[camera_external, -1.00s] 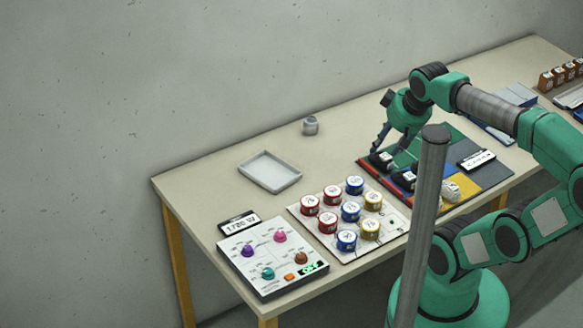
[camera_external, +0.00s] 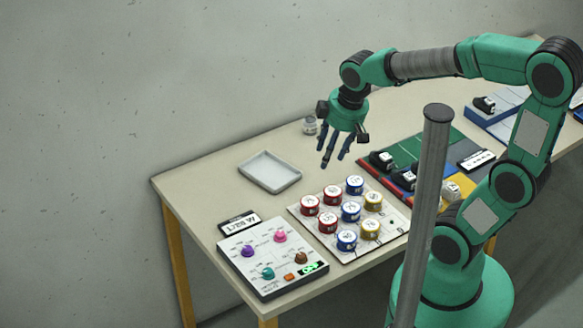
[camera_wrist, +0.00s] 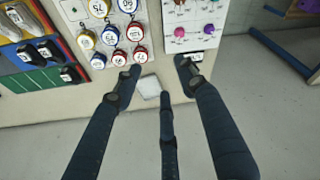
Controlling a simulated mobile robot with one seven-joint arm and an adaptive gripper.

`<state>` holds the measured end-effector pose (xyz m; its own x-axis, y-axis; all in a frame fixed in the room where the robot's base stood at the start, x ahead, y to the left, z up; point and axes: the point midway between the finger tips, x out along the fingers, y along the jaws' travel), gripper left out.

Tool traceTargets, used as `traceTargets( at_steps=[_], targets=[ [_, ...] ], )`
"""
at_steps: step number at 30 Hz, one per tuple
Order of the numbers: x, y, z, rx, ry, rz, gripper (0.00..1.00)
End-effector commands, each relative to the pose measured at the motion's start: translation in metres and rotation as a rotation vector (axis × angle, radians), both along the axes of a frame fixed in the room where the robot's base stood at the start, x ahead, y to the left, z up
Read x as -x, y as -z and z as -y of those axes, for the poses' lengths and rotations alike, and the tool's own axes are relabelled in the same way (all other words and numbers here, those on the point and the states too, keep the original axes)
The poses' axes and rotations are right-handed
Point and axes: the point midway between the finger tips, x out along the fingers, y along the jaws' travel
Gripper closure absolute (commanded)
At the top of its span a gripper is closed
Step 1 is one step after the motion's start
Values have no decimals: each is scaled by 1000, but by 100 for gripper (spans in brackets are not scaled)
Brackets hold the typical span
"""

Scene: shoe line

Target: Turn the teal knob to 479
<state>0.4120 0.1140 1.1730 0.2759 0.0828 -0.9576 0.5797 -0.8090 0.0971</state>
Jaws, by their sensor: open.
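The teal knob (camera_external: 268,273) sits at the lower left of a white control panel (camera_external: 250,255) at the table's near left corner. A purple knob (camera_external: 248,251), a pink knob (camera_external: 280,236) and a brown knob (camera_external: 301,258) share the panel. My gripper (camera_external: 334,155) is open and empty, fingers pointing down, above the table behind the numbered cans and well away from the knob. In the wrist view my gripper's fingers (camera_wrist: 160,95) are spread; the panel (camera_wrist: 192,40) shows at the top.
Red, blue and yellow numbered cans (camera_external: 350,211) stand on a white board right of the panel. A grey tray (camera_external: 270,172) lies behind. Dark shoes (camera_external: 382,160) rest on a coloured mat.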

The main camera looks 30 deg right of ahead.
Motion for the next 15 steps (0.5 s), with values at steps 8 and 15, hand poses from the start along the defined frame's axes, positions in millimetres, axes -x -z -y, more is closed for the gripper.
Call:
traceTargets(
  at_steps=[8,15],
  targets=[
    [-16,39,-77,79,-331,-87,59],
    [-10,84,-141,142,-615,-154,59]
  ],
)
